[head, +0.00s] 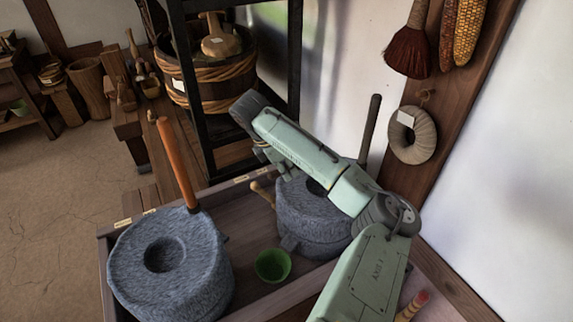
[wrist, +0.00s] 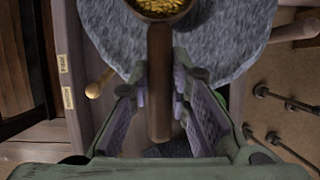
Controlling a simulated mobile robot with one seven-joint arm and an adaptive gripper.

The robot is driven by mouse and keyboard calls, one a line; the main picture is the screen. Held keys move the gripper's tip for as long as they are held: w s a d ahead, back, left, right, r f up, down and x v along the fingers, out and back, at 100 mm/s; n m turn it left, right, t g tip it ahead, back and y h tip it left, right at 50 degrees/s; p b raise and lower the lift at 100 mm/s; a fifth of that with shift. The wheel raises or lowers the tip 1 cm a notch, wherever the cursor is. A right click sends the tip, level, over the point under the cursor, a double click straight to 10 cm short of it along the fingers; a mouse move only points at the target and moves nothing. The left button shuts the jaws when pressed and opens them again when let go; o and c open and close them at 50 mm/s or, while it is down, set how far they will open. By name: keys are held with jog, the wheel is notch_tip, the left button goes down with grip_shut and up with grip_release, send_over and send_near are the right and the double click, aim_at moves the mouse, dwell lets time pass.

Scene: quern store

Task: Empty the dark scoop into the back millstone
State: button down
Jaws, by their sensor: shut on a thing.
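The dark scoop (wrist: 159,65) is in my gripper (wrist: 160,78), with its brown handle between the two fingers. Its bowl is at the top edge of the wrist view, partly cut off, with yellow grain (wrist: 162,6) in it. The back millstone (head: 312,222) is grey, with a dark upright handle (head: 370,128). It also shows below the scoop in the wrist view (wrist: 220,45). My gripper (head: 268,160) is by its upper left in the head view. My arm hides part of its top, and the scoop cannot be made out there.
The front millstone (head: 172,272), with an orange upright handle (head: 177,165), stands at left in the wooden tray (head: 240,192). A green cup (head: 273,265) stands between the millstones. A black rack (head: 203,128) with a wooden tub (head: 222,78) is behind. A wall is at right.

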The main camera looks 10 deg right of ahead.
jog(key=shift+f+b, duration=2.15)
jog(key=shift+f, duration=0.35)
jog(key=shift+d+r+t+y+b, duration=0.2)
jog(key=shift+r+t+y+b, duration=0.2)
jog(key=shift+r+y, duration=0.4)
jog(key=shift+a+f+g+h+p, duration=0.35)
jog(key=shift+f+h+p, duration=0.1)
jog(key=shift+h+p, duration=0.3)
jog(key=shift+d+r+y+p, duration=0.15)
jog(key=shift+y+p, duration=0.1)
jog(key=shift+p, duration=0.05)
jog(key=shift+d+r+y, duration=0.1)
jog(key=shift+r+y, duration=0.3)
jog(key=shift+y, duration=0.2)
